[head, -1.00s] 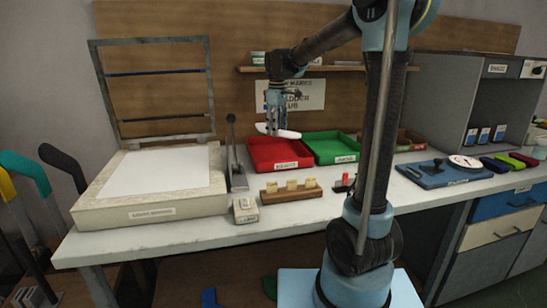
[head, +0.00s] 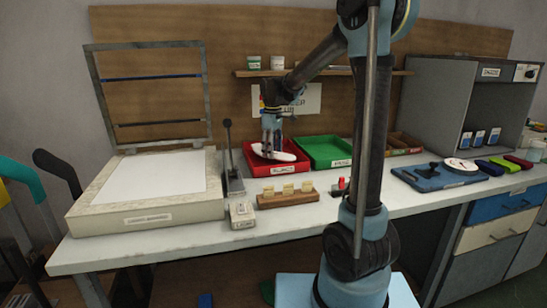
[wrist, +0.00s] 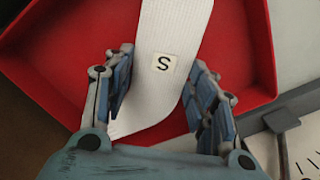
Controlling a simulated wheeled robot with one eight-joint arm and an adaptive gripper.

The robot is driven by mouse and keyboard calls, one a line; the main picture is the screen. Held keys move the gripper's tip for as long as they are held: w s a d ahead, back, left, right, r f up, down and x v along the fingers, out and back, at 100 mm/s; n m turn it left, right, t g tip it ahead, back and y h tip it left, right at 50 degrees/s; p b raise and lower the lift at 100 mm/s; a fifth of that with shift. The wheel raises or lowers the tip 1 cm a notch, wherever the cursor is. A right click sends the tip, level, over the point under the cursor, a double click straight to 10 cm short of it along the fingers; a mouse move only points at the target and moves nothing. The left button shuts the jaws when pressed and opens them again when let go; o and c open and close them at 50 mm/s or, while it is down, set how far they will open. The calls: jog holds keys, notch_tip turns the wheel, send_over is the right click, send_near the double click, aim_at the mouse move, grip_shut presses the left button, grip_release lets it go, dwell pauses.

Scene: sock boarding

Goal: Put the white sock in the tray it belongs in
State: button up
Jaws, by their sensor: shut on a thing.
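My gripper (head: 270,153) is shut on the white sock (head: 286,156) and holds it low, within the outline of the red tray (head: 258,171). In the wrist view the fingers (wrist: 163,98) stand on either side of the ribbed sock (wrist: 170,35), which bears a tag with the letter S. The red tray (wrist: 55,60) lies below it there. I cannot tell whether the sock touches the tray floor. The green tray (head: 326,150) stands to the right of the red one and looks empty. Labels on the tray fronts are too small to read.
A wooden block with small pieces (head: 288,196) stands in front of the red tray. An upright lever device (head: 232,170) is close on its left, beside a large pale board (head: 140,195). Brown trays (head: 402,146) and a blue board (head: 440,178) lie to the right.

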jog(key=shift+f, duration=1.25)
jog(key=shift+f, duration=0.1)
jog(key=o, duration=0.9)
jog(key=shift+c, duration=0.2)
notch_tip(320, 180, up, 12)
